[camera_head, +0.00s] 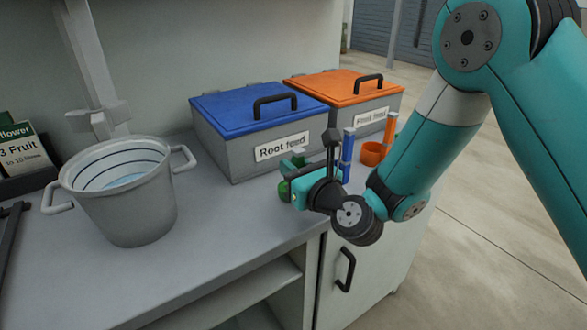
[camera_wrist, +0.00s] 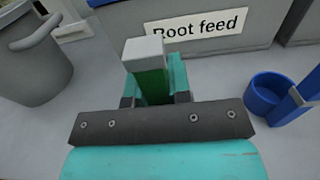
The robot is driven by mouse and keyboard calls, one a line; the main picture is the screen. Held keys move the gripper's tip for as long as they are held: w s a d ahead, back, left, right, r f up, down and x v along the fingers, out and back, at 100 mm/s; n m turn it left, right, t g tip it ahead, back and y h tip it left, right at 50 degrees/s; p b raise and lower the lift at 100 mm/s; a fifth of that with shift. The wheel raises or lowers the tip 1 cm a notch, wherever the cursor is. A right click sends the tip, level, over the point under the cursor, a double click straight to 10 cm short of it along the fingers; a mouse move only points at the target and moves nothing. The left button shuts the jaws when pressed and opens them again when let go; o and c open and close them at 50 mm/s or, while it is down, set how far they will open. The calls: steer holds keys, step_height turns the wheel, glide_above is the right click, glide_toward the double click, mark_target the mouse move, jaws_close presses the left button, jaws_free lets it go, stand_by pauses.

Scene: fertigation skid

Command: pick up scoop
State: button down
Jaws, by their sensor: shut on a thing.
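A green scoop (camera_head: 284,190) is at the counter's front right, mostly hidden by my gripper in the head view. In the wrist view its upright green handle (camera_wrist: 152,84), with a pale grey top, stands between my fingers. My gripper (camera_wrist: 154,88) is shut on this handle; it also shows in the head view (camera_head: 300,178). I cannot tell whether the scoop touches the counter. A blue scoop (camera_head: 347,157) stands to the right of my gripper, and its round cup shows in the wrist view (camera_wrist: 266,94). An orange scoop (camera_head: 374,153) stands farther right.
A grey bin with a blue lid (camera_head: 245,108), labelled "Root feed", stands behind my gripper. An orange-lidded bin (camera_head: 345,86) is beside it. A grey bucket (camera_head: 128,205) with water stands at left. The counter (camera_head: 222,215) is clear between bucket and gripper.

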step_height(320, 180, up, 19)
steer(key=p, duration=1.8)
steer(key=shift+r+p, duration=0.15)
steer(key=shift+p, duration=0.2)
